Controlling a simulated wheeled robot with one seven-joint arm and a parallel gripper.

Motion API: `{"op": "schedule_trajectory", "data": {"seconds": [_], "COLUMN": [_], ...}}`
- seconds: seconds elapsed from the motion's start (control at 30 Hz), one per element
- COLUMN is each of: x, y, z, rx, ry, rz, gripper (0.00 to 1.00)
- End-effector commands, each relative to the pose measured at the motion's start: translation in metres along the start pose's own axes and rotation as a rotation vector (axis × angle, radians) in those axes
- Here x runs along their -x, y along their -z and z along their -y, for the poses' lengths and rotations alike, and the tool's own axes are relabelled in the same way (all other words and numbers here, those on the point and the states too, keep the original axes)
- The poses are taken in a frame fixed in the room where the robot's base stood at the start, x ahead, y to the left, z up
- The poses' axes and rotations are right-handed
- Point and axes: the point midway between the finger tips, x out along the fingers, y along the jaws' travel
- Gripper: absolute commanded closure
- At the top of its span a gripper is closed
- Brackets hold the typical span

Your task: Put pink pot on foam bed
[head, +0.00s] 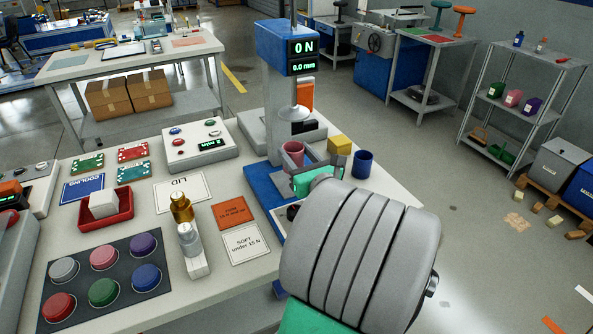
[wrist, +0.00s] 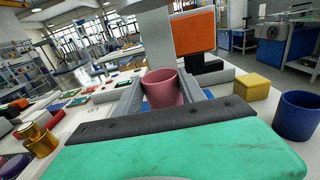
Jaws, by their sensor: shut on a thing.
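The pink pot (head: 292,153) is upright, below and in front of the round foot (head: 293,113) of the blue press (head: 287,48). My gripper (head: 297,160) is shut on it. In the wrist view the pot (wrist: 162,88) sits between the two grey fingers of my gripper (wrist: 160,95), which touch its sides. The pot's lower part is hidden by the gripper, so I cannot tell whether it rests on anything. I cannot clearly pick out the foam bed; the area under the pot is partly hidden by my arm.
A yellow block (head: 339,144) and a blue pot (head: 363,163) stand to the right of the gripper. A gold bottle (head: 181,207), a silver bottle (head: 190,238) and a red tray (head: 120,221) with a white block are to the left. The press display reads 0.0 mm.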

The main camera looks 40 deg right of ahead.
Motion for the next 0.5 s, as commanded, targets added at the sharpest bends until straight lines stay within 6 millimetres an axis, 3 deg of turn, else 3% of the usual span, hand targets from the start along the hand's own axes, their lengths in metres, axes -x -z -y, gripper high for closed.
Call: {"op": "schedule_trajectory", "data": {"seconds": [0.27,0.5], "x": [-0.009,-0.009], "y": [0.042,0.042], "z": [0.006,0.005], "rx": [-0.003,0.0], "ry": [0.0,0.0], "rz": [-0.001,0.001], "gripper": [0.94,0.94]}}
